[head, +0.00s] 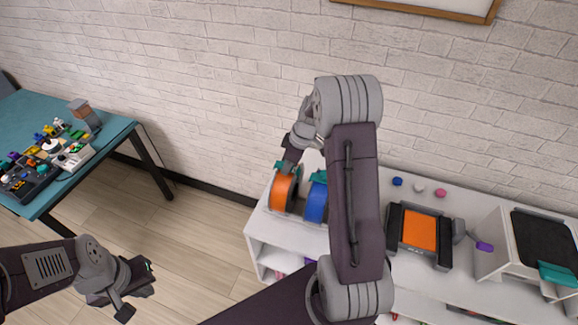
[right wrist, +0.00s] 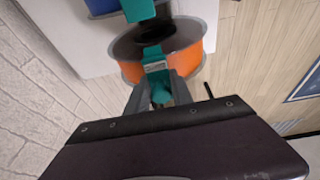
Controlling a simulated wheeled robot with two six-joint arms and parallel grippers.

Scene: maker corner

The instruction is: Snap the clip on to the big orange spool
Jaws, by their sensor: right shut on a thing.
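The big orange spool (head: 283,193) stands upright on the white shelf top, and it also shows in the right wrist view (right wrist: 190,66). My right gripper (head: 287,165) reaches down to its upper rim. In the right wrist view its fingers (right wrist: 160,92) are shut on a teal clip (right wrist: 154,62). The clip lies over the orange spool's rim. I cannot tell whether it is fully seated. My left gripper (head: 138,292) hangs over the floor at lower left, away from the spools. Its finger gap is not clear.
A blue spool (head: 316,204) with a teal piece (head: 320,177) at its top stands just right of the orange one. An orange-topped device (head: 420,232), small coloured balls (head: 419,188) and a grey-white machine (head: 500,250) are further right. A cluttered teal table (head: 110,128) is at left.

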